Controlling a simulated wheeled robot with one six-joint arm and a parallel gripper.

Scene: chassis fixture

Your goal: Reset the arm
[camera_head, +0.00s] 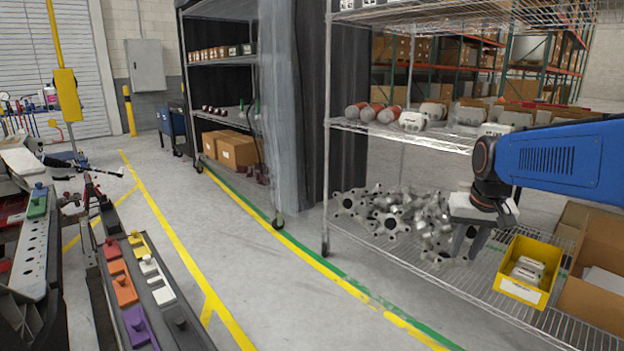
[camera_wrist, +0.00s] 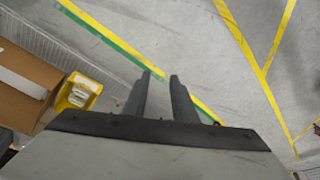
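My blue arm reaches in from the right in the head view, with my gripper (camera_head: 466,250) pointing down in front of the wire shelf. In the wrist view, the two dark fingers of my gripper (camera_wrist: 160,79) stand apart with nothing between them. Bare floor with yellow and green lines shows beyond the fingertips.
The wire shelf (camera_head: 450,285) holds a pile of grey metal parts (camera_head: 392,212), a yellow bin (camera_head: 528,262) with light parts, and a cardboard box (camera_head: 592,300). A fixture with coloured blocks (camera_head: 122,284) stands at left. The floor between is clear.

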